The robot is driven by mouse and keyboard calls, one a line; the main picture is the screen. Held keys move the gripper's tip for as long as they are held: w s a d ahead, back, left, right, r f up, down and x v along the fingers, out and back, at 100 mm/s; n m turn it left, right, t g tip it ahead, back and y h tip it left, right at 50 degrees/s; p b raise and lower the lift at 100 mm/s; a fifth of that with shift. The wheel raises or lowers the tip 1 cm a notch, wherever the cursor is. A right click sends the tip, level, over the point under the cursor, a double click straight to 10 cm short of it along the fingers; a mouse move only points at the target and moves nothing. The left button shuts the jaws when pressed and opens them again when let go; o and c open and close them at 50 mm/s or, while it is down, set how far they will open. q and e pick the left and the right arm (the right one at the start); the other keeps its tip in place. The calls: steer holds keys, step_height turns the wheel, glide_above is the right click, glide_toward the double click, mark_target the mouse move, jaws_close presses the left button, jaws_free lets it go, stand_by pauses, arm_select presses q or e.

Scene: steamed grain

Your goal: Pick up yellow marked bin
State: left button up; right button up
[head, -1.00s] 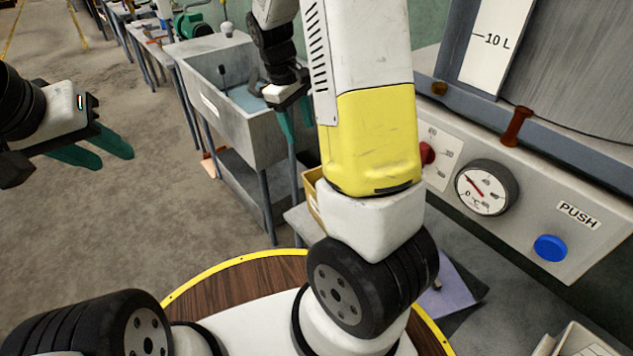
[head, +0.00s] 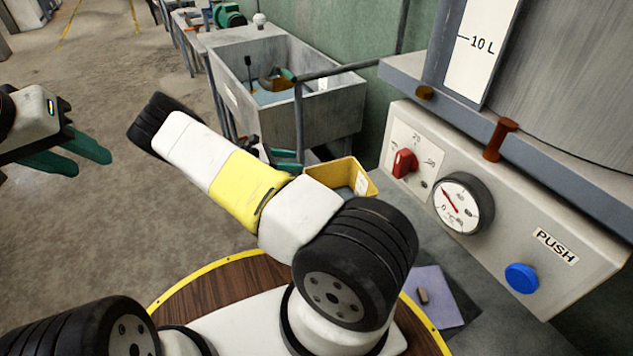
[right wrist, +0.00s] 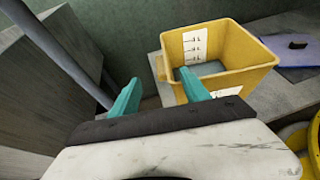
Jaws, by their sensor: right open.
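The yellow bin (head: 328,176) stands upright on a grey surface beside the machine in the head view, with a white label on its wall. In the right wrist view the bin (right wrist: 240,52) is open-topped, with a marked white label inside and another outside. My right gripper (right wrist: 160,92) is open and empty at the bin's near left side. One teal finger overlaps the bin's wall in the picture and the other is left of it; contact cannot be told. In the head view my right gripper (head: 296,161) is partly hidden behind my arm. My left gripper (head: 94,164) is open, empty and far left.
A grey sink (head: 335,108) stands behind the bin. A machine panel (head: 505,225) with a red knob, gauge and blue button is at right. A purple sheet (head: 440,300) with a small brown block lies nearer. The floor at left is clear.

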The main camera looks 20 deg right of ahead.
steer(key=shift+f+x, duration=0.15)
steer(key=shift+x, duration=2.8)
steer(key=shift+f+x, duration=0.1)
steer(key=shift+x, duration=2.85)
steer(key=shift+s+a, duration=0.15)
steer(key=shift+a, duration=0.05)
jaws_close()
steer(key=shift+r, duration=0.2)
